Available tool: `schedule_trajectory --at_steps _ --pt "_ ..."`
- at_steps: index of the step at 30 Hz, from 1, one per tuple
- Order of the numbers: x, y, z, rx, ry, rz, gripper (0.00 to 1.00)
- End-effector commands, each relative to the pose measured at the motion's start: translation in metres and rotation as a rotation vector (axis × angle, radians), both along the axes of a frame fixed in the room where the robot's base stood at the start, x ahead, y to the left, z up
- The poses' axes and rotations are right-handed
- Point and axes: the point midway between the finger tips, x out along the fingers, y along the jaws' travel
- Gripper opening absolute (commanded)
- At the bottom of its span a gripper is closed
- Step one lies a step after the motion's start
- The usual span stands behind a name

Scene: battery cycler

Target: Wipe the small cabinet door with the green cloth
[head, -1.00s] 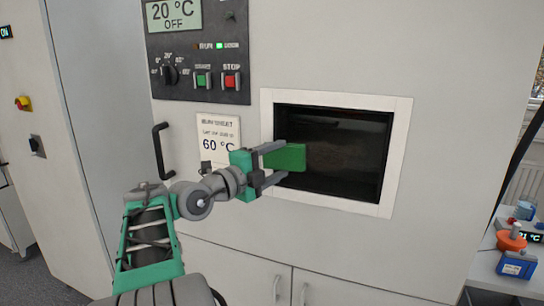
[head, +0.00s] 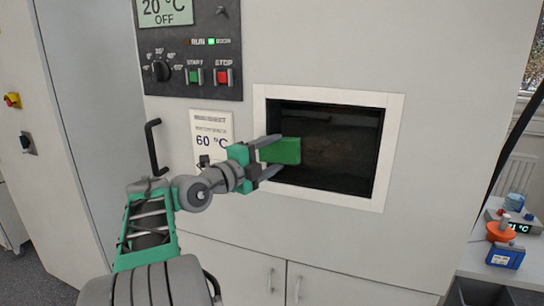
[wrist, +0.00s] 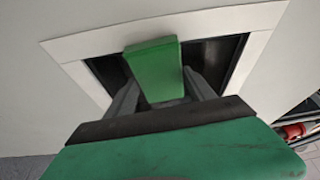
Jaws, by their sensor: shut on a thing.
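The green cloth (head: 287,151) looks like a flat green block. My gripper (head: 272,155) is shut on it, with one finger on each side; the cloth also shows between the fingers in the wrist view (wrist: 155,72). The gripper holds it in front of the left part of a dark window (head: 335,150) with a white frame (head: 388,150), set in a large pale cabinet door. Whether the cloth touches the window surface cannot be told. Below are low cabinet doors (head: 240,262) with two vertical handles (head: 271,280). Which door is the small one is unclear.
A control panel (head: 188,50) with a display, knob and buttons is above left. A black handle (head: 152,148) and a label reading 60 °C (head: 211,130) are left of the window. A bench (head: 490,262) with orange and blue items stands at right.

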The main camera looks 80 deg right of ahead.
Motion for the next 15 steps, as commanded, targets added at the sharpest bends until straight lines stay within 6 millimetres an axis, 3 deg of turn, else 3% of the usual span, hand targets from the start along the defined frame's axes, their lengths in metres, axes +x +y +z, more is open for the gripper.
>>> schedule_trajectory --at_steps 9,15 --pt "-0.001 -0.005 -0.001 0.0 0.0 0.0 0.3" --pt "-0.016 -0.002 -0.005 -0.003 -0.003 -0.002 0.3"
